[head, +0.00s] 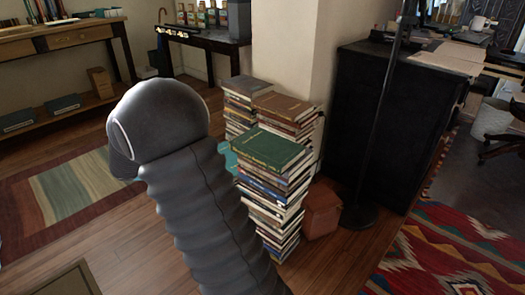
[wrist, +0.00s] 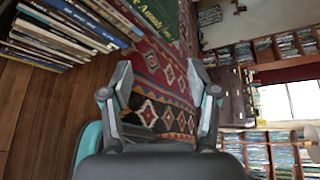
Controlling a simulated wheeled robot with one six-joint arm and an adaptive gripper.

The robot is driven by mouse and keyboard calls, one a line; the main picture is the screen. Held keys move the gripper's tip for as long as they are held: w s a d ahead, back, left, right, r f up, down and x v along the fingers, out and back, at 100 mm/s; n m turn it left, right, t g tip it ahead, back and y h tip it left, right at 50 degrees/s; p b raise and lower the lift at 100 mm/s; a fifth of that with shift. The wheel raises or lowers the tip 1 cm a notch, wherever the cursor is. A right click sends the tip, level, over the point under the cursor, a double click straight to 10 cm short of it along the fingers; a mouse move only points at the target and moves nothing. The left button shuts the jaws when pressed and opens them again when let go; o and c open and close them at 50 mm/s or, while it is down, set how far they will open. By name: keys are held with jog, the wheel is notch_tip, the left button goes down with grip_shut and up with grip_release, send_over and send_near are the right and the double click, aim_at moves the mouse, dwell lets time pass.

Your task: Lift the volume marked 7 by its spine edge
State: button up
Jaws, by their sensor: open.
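Stacks of books stand on the wood floor beside a pale column in the head view. The nearest stack (head: 268,190) has a green book (head: 268,149) lying flat on top. A second stack (head: 285,107) with a brown top book and a third stack (head: 243,92) stand behind it. I cannot read a 7 on any spine. In the wrist view my gripper (wrist: 160,64) is open with nothing between its fingers. Stacked books (wrist: 60,30) show at the upper left there, beyond the left finger and apart from it.
A reddish-brown box (head: 321,210) sits right of the nearest stack. A black cabinet (head: 385,110) and a thin dark stand (head: 381,130) are further right. A patterned red rug (head: 450,250) covers the floor at lower right. Bare floor (head: 130,235) lies at left.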

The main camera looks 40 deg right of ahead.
aim_at(249, 156)
jog(key=w+f+n+h, duration=0.3)
jog(key=w+f+n, duration=0.1)
jog(key=w+n, duration=0.15)
jog(key=b+x, duration=0.2)
jog(key=x, duration=0.7)
jog(key=shift+w+d+r, duration=0.1)
jog(key=shift+w+r, duration=0.05)
jog(key=shift+w, duration=0.05)
jog(key=b+x, duration=0.1)
jog(key=x, duration=0.3)
jog(key=shift+s+d, duration=0.15)
jog(key=shift+d, duration=0.05)
jog(key=shift+s+d, duration=0.1)
jog(key=shift+d, duration=0.25)
grip_shut()
